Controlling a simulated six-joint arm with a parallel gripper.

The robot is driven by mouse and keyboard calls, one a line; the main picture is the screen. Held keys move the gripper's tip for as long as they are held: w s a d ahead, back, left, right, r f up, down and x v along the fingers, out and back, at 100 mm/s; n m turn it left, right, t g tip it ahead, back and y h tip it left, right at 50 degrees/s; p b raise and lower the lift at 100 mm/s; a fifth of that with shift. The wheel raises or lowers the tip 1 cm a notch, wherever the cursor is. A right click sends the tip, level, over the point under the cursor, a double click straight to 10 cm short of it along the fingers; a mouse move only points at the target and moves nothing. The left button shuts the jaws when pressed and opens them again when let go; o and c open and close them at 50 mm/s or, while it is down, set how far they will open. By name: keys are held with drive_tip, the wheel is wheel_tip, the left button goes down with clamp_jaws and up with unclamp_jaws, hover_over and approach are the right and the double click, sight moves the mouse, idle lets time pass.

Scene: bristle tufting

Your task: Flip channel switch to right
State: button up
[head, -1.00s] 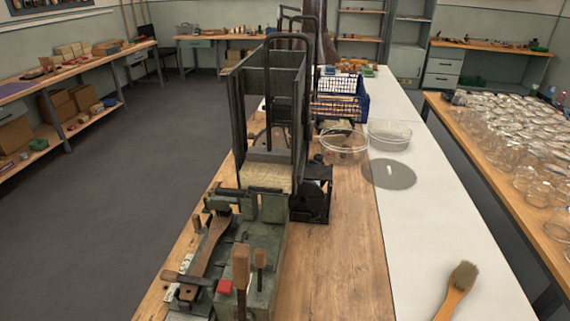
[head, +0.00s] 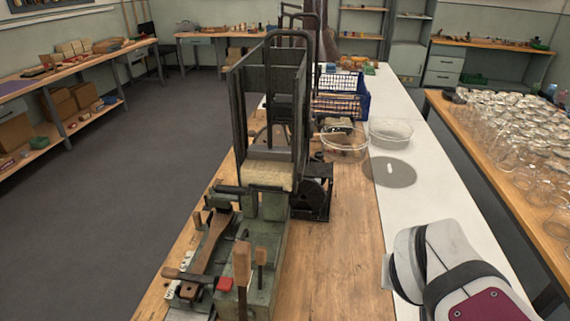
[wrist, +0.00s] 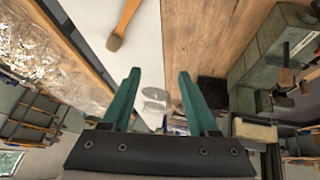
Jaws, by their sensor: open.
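A green tufting machine (head: 262,272) stands on the wooden bench top at the lower left of the head view. A crossbar (head: 185,274) with a red end block (head: 224,284) lies across its front. Two upright wooden handles stand beside it, the taller one (head: 242,262) nearer. I cannot tell which of these parts is the channel switch. Part of the machine (wrist: 285,45) shows at the right of the wrist view. My gripper (wrist: 158,72) has two green fingers, spread apart and empty, clear of the machine. It is not visible in the head view.
A wooden-handled brush (wrist: 118,38) lies on the white bench strip. A tall dark frame (head: 270,120) rises behind the machine. Glass dishes (head: 391,132) and a blue basket (head: 342,100) stand farther back. Bare wood (head: 345,235) lies right of the machine.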

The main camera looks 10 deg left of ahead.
drive_tip(key=w+a+r+n+t+y, duration=0.1)
drive_tip(key=w+a+r+n+t, duration=0.2)
drive_tip(key=w+r, duration=0.3)
drive_tip(key=w+a+r+n+t, duration=0.25)
drive_tip(key=w+r, duration=0.25)
drive_tip(key=w, duration=0.3)
drive_tip(key=w+a+r+n+t+y, duration=0.1)
drive_tip(key=w+a+r+n+y, duration=0.25)
drive_tip(key=a+n, duration=0.3)
drive_tip(key=w+a+r+n+t+y, duration=0.25)
drive_tip(key=a+n+y, duration=0.25)
drive_tip(key=a, duration=0.3)
drive_tip(key=s+a+f+n+g+y, duration=0.2)
drive_tip(key=a+f+n+g, duration=0.1)
drive_tip(key=a+n+g, duration=0.4)
drive_tip(key=s+a+f+n+g+y, duration=0.2)
drive_tip(key=a+f+n+g, duration=0.1)
drive_tip(key=a+n, duration=0.4)
drive_tip(key=n+g+h, duration=0.5)
drive_tip(key=n+h, duration=0.1)
drive_tip(key=h, duration=0.5)
hover_over(260, 249)
drive_tip(key=f, duration=1.3)
drive_tip(key=shift+w+a+f, duration=0.1)
drive_tip(key=shift+a+f, duration=0.15)
drive_tip(key=shift+d+f, duration=0.25)
wheel_tip(260, 249, down, 10)
drive_tip(key=shift+f, duration=0.25)
